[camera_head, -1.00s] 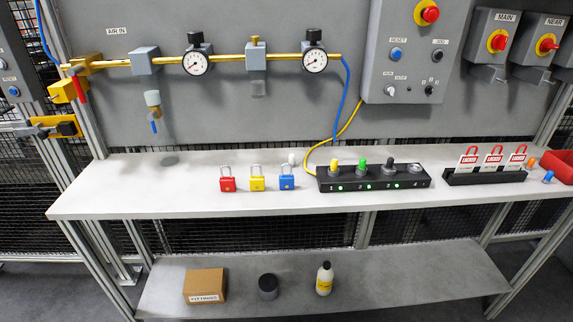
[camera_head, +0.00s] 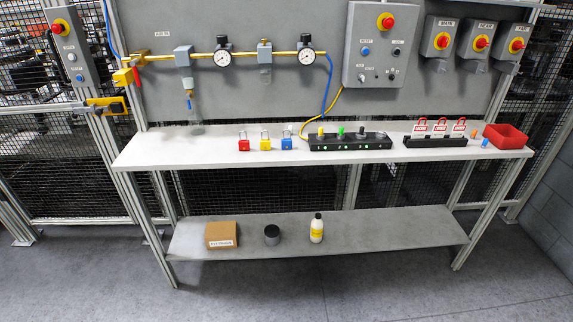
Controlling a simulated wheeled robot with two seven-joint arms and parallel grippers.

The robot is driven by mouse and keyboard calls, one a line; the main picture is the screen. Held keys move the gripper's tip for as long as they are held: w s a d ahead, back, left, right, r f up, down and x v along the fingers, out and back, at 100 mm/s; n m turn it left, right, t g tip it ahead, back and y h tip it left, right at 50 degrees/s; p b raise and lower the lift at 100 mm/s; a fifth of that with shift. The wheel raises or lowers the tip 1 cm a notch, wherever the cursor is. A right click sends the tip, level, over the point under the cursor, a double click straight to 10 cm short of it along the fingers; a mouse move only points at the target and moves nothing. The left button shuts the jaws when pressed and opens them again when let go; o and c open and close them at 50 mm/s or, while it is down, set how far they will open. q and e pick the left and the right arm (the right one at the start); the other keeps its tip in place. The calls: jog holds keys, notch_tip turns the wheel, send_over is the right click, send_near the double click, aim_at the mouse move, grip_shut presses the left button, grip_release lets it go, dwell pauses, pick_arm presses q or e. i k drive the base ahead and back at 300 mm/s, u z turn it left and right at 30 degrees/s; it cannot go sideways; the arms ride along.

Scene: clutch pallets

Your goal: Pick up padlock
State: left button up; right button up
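Three padlocks stand upright in a row on the bench top, left of centre in the head view. They are a red padlock (camera_head: 244,145), a yellow padlock (camera_head: 265,144) and a blue padlock (camera_head: 287,143), each with a metal shackle on top. They stand apart from each other on the grey-white bench (camera_head: 190,152). Neither of my grippers shows in the head view.
A black block with knobs and green lights (camera_head: 350,144) stands right of the padlocks. Further right are a rack with red-and-white lockout tags (camera_head: 435,142) and a red bin (camera_head: 506,136). A lower shelf (camera_head: 375,234) holds a box and containers. Floor in front is clear.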

aim_at(285, 143)
jog(key=u, duration=0.95)
jog(key=i, duration=1.85)
jog(key=z, duration=0.5)
